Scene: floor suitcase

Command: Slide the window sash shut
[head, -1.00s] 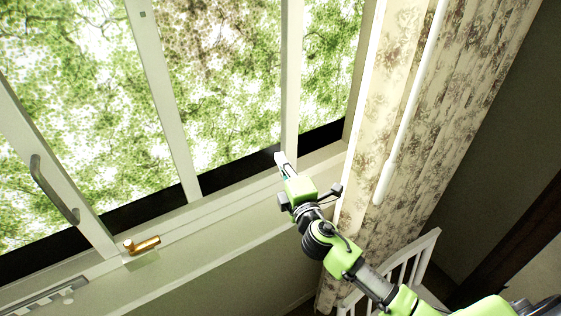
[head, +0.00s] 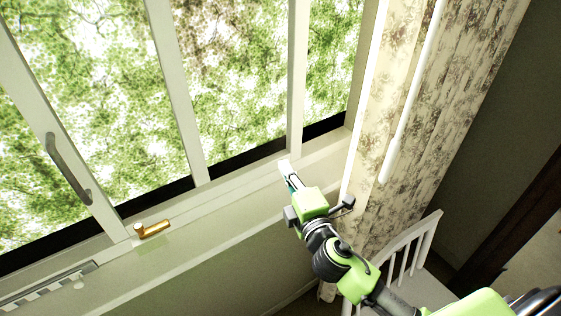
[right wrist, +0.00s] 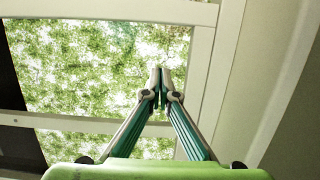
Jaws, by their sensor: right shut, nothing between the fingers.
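The white-framed window sash (head: 178,95) fills the upper left of the head view. A grey curved handle (head: 67,170) is on its left upright. A brass latch (head: 153,229) sits on the sill beside the foot of that upright. My right gripper (head: 285,166) is shut and empty, just over the sill near the foot of a right-hand upright (head: 298,75). I cannot tell whether it touches the frame. In the right wrist view its fingertips (right wrist: 161,80) are together in front of the glass and white bars. My left gripper is not in view.
A floral curtain (head: 400,110) with a white rod (head: 410,100) hangs right of the window. A white slatted chair (head: 425,235) stands below it, close to my right arm. A grey rail (head: 45,287) lies at the lower left.

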